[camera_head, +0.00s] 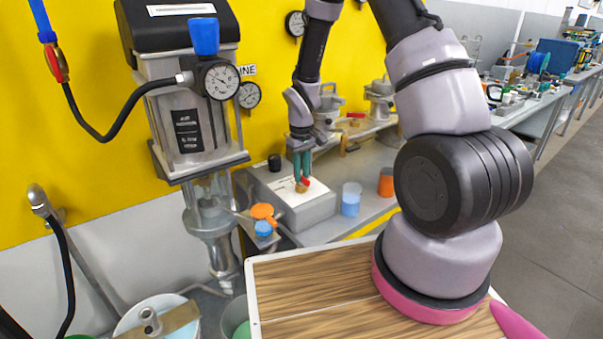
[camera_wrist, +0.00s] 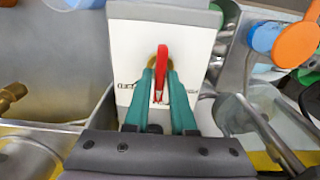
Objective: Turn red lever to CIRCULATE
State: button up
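The red lever (camera_wrist: 162,62) sits on a brass hub on the white top plate (camera_wrist: 133,40) of a grey box. In the wrist view the lever lies roughly along the picture's vertical. My gripper (camera_wrist: 162,80) has its two teal fingers close on either side of the lever, with a narrow space between them; whether they press on it is not clear. Small dark lettering shows left and right of the hub, partly hidden by the fingers and too small to read. In the head view my gripper (camera_head: 302,168) points down onto the lever (camera_head: 306,181), which is partly hidden.
A black knob (camera_head: 274,162) stands at the box's back left. An orange-capped part (camera_head: 262,211) and a grey mixer (camera_head: 205,215) are to the left. A blue cup (camera_head: 351,201) and an orange cup (camera_head: 386,182) stand right of the box.

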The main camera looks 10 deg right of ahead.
jog(key=shift+o, duration=0.9)
notch_tip(320, 180, up, 11)
jog(key=shift+f, duration=0.1)
notch_tip(320, 180, up, 10)
jog(key=r+m+t, duration=0.1)
jog(key=m+t, duration=0.1)
send_over(302, 176)
jog(key=s+d, duration=0.2)
jog(key=s, duration=0.1)
jog(key=s+d+r+m+t+y, duration=0.1)
jog(key=s+d+r+m+t, duration=0.1)
jog(key=s+r, duration=0.6)
jog(key=s+d+r+m+t+y, duration=0.1)
jog(key=s+r+m+t, duration=0.2)
jog(key=s+r, duration=0.6)
jog(key=shift+s+d+m, duration=0.35)
jog(key=shift+s+m, duration=0.4)
jog(key=shift+m, duration=0.05)
jog(key=shift+r, duration=0.1)
